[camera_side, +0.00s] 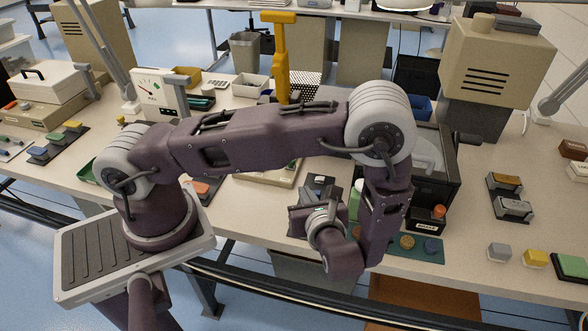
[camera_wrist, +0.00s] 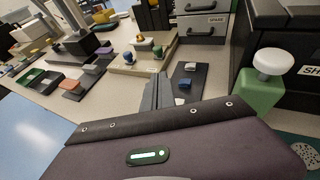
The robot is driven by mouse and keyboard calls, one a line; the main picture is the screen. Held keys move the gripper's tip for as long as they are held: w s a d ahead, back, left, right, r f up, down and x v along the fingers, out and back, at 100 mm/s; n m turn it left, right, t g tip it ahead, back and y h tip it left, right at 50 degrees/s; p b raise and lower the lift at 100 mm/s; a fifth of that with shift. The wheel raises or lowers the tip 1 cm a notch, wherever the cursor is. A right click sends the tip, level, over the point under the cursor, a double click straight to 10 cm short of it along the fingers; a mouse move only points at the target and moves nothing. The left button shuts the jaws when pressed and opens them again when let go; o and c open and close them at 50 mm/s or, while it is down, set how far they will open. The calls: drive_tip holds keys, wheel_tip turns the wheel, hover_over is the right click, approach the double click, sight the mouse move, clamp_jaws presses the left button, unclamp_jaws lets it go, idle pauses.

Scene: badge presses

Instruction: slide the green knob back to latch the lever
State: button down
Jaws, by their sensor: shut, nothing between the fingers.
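A yellow upright lever (camera_side: 282,55) stands behind my arm in the side view. Its lower end and mounting are partly hidden by my arm. A pale board (camera_side: 262,178) shows below my forearm, with a small green piece (camera_side: 292,164) near its right edge; I cannot tell whether this is the green knob. My gripper (camera_wrist: 158,78) is shut and empty, apart from the board's parts and beside a dark plate. Its fingertips are unclear in the side view.
The dark plate (camera_wrist: 180,97) holds small white and blue pieces. A green bottle-like body with a white cap (camera_wrist: 262,95) stands close on the right. Grey drawers (camera_wrist: 203,24) stand behind. A black-framed box (camera_side: 446,185) is right of my wrist.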

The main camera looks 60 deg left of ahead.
approach(298, 170)
drive_tip(key=a, duration=0.5)
drive_tip(key=shift+s+a+r, duration=0.1)
drive_tip(key=shift+s+r, duration=0.05)
drive_tip(key=shift+r, duration=0.05)
drive_tip(key=shift+w+a, duration=0.2)
drive_tip(key=shift+a, duration=0.4)
drive_tip(key=shift+w+a, duration=1.3)
drive_tip(key=shift+d, duration=0.1)
drive_tip(key=v, duration=0.9)
drive_tip(key=f+v, duration=0.1)
drive_tip(key=v, duration=0.4)
drive_tip(key=shift+s+d, duration=0.1)
drive_tip(key=shift+d, duration=0.1)
